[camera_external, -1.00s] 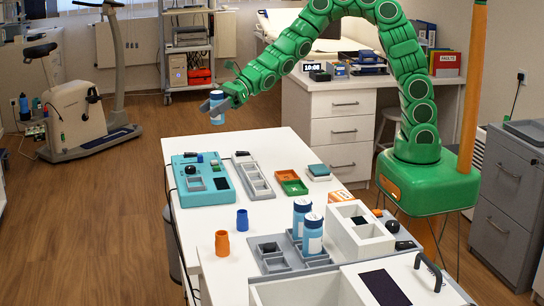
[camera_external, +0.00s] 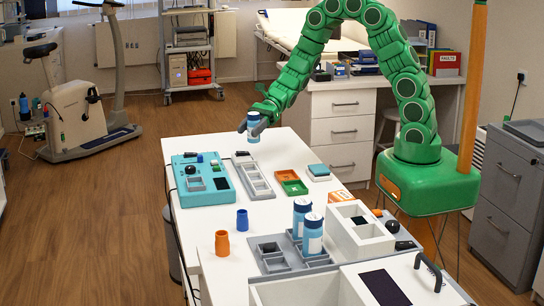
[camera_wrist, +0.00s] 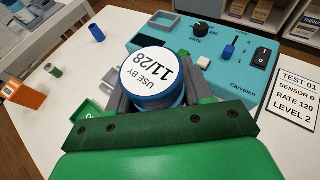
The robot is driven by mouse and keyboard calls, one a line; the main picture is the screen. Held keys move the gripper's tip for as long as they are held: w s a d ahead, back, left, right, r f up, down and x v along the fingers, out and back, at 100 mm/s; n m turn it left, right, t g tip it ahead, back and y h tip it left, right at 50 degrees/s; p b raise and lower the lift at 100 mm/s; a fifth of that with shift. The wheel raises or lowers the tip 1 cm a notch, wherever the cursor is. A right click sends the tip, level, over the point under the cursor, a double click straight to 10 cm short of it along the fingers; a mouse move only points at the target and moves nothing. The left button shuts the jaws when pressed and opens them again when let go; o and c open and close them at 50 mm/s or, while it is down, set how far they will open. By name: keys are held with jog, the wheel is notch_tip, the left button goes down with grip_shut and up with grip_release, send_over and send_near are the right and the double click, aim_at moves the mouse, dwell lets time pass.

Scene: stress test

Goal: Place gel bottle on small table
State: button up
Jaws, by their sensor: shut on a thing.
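My gripper (camera_external: 254,130) is shut on a blue bottle (camera_external: 253,120) with a white label, which it holds upright above the far end of the white table (camera_external: 283,150). I cannot tell whether its base touches anything. In the wrist view the bottle (camera_wrist: 152,78) shows its white top, printed "USE BY 11/28", between the grey fingers; its lower part is hidden. Two similar blue bottles (camera_external: 302,214) (camera_external: 313,236) stand in a grey compartment tray (camera_external: 279,265) at the near end. I cannot tell which surface is the small table.
A teal control box (camera_external: 203,180) and a grey slotted tray (camera_external: 254,181) lie near my gripper. Orange and green trays (camera_external: 292,182) are to their right. A blue cup (camera_external: 242,220) and an orange cup (camera_external: 222,243) stand nearer. Bare tabletop lies around the blue cup.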

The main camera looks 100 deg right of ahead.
jog(key=s+f+n+g+y, duration=0.1)
jog(key=s+f, duration=0.2)
jog(key=s, duration=0.4)
jog(key=shift+d+f, duration=0.15)
jog(key=shift+f, duration=1.8)
jog(key=shift+d+f, duration=0.1)
jog(key=shift+f, duration=1.8)
jog(key=shift+f, duration=0.1)
jog(key=o, duration=1.2)
